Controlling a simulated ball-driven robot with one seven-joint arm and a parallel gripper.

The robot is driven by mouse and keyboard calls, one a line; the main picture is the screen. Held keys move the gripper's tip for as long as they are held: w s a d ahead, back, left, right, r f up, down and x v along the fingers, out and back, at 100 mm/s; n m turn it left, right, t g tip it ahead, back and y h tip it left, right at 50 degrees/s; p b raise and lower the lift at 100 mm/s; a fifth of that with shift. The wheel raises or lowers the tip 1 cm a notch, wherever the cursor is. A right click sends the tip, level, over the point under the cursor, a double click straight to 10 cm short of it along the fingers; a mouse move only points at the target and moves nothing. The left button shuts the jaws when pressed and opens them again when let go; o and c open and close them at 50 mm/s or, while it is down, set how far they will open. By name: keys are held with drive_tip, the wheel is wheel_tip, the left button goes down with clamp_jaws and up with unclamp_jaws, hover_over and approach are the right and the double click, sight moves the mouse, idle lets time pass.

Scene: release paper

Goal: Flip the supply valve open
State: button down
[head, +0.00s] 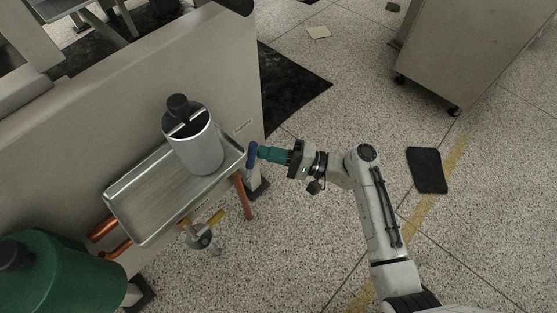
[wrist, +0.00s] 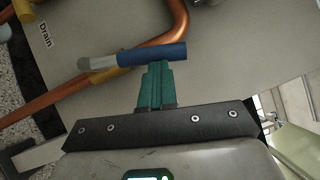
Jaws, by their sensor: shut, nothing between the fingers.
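The valve with the blue lever handle (wrist: 152,54) sits on a copper pipe (wrist: 60,98) in the wrist view. The handle lies roughly level across the picture, with a bare metal end at left. Its blue sleeve (head: 252,155) also shows in the head view, at the right end of the metal tray. My gripper (wrist: 156,70), with green fingers, is shut and empty. Its fingertips (head: 262,154) are right at the handle's blue sleeve; I cannot tell whether they touch it. No supply label is readable. The valve body is partly hidden behind the handle.
A "Drain" label (wrist: 44,35) and a yellow handle (wrist: 22,10) show at upper left in the wrist view. A metal tray (head: 125,195) holds a metal canister (head: 195,150). A green tank (head: 65,275) stands at lower left. A grey wheeled cabinet (head: 470,50) stands at upper right.

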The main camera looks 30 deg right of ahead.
drive_tip(key=shift+s+a+r+n+g+h+p, duration=0.2)
drive_tip(key=shift+a+r+n+g+p, duration=0.15)
drive_tip(key=shift+a+n+p, duration=0.2)
drive_tip(key=shift+s+a+r+n+g+h+p, duration=0.1)
drive_tip(key=shift+a+r+n+g+h+p, duration=0.15)
drive_tip(key=shift+a+r+n+p, duration=0.25)
drive_tip(key=shift+s+a+f+n+p, duration=0.1)
drive_tip(key=shift+a+n+p, duration=0.2)
drive_tip(key=shift+n+p, duration=0.15)
drive_tip(key=shift+h, duration=0.25)
